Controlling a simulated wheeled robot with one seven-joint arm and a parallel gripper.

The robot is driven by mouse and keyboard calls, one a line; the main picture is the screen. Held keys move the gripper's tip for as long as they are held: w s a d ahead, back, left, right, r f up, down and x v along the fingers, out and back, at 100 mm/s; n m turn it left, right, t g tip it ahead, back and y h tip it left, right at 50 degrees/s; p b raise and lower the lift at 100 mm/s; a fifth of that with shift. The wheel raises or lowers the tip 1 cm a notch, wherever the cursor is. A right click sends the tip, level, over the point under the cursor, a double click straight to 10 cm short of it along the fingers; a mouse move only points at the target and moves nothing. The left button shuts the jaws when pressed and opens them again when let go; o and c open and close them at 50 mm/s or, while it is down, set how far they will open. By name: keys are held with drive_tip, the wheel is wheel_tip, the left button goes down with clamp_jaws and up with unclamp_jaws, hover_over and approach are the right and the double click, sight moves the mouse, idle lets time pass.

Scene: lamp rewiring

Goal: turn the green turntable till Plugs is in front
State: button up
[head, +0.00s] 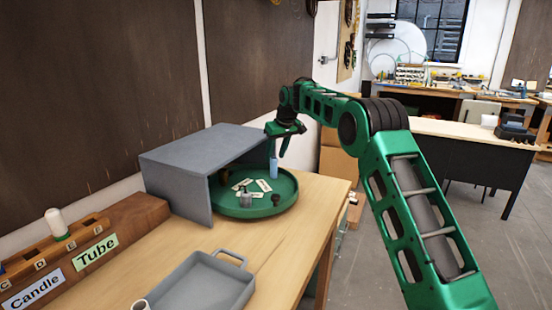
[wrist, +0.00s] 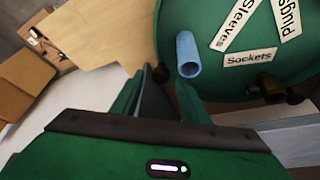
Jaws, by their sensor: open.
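The green turntable (head: 286,197) is a round rimmed tray on the wooden bench, its back part under a grey open-fronted cover (head: 185,165). White label cards (head: 252,187) lie on it, too small to read in the head view. In the wrist view the turntable (wrist: 175,12) shows the cards Sleeves (wrist: 236,24), Plugs (wrist: 288,16) and Sockets (wrist: 251,57). A light blue tube (wrist: 187,54) stands near its rim. My gripper (head: 279,145) is open above the turntable's right rim, close to the tube. The wrist view shows my gripper (wrist: 168,82) empty beside the tube.
Dark knob-like parts (head: 276,198) stand on the turntable. A grey tray (head: 200,283) with a handle lies in front of it. A wooden rack (head: 140,215) with Tube and Candle labels is at left. The bench's right edge (head: 335,205) is near my arm.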

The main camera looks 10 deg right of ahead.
drive_tip(key=v, duration=0.9)
drive_tip(key=shift+r, duration=0.4)
drive_tip(key=shift+s+d, duration=0.1)
